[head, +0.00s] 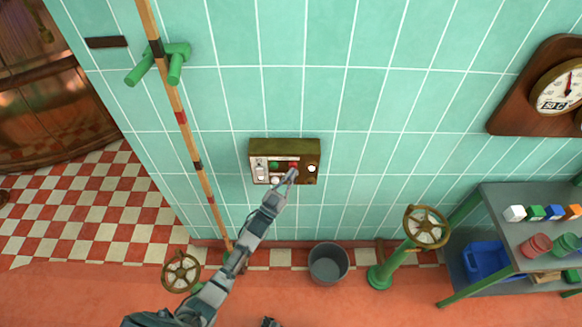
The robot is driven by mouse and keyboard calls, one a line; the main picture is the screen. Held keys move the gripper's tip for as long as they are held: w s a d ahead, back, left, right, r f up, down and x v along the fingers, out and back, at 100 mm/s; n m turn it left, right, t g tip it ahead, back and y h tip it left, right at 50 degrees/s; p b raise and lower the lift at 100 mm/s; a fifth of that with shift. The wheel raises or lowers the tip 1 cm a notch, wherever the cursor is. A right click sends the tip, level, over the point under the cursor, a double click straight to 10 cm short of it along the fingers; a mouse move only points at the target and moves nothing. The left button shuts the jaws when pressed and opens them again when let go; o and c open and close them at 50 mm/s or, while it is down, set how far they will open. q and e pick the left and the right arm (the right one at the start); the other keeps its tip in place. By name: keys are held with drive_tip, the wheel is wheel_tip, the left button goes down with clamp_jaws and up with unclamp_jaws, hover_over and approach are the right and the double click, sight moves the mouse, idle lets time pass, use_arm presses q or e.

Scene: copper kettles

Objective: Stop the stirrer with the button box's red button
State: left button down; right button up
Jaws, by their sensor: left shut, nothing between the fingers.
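The button box (312,148) is mounted on the green tiled wall near the middle of the view. It has a brown-olive case and a pale panel with a green button (274,165), a red button (294,165), a white round knob or dial at the right and a switch at the left. My left gripper (291,175) is shut and empty, its tip just below the red button and covering part of the panel. I cannot tell whether the tip touches the button. My right gripper is not clearly in view. The stirrer cannot be made out.
A striped pole (184,122) leans in a green wall bracket (174,56), left of my arm. A grey bucket (328,263) and a green valve stand (381,277) with a brass handwheel (427,226) stand below. A shelf (508,240) and a dial gauge (556,88) are at right.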

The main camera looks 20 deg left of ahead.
use_arm(q)
drive_tip(key=shift+w+d, duration=0.25)
drive_tip(key=shift+d, duration=0.25)
use_arm(e)
drive_tip(key=shift+d+f, duration=0.25)
drive_tip(key=shift+d, duration=0.3)
use_arm(q)
drive_tip(key=shift+w+a+b, duration=0.25)
drive_tip(key=shift+a+b, duration=0.05)
drive_tip(key=shift+a, duration=0.2)
use_arm(e)
drive_tip(key=shift+a+f, duration=0.1)
drive_tip(key=shift+a, duration=0.15)
use_arm(q)
drive_tip(key=shift+d+r, duration=0.1)
drive_tip(key=shift+d, duration=0.15)
use_arm(e)
drive_tip(key=shift+d, duration=0.15)
use_arm(q)
drive_tip(key=shift+s, duration=0.1)
drive_tip(key=shift+s+a+p, duration=0.25)
drive_tip(key=shift+s+p, duration=0.25)
drive_tip(key=shift+s, duration=0.35)
use_arm(e)
drive_tip(key=shift+w+r, duration=0.1)
drive_tip(key=shift+r, duration=0.45)
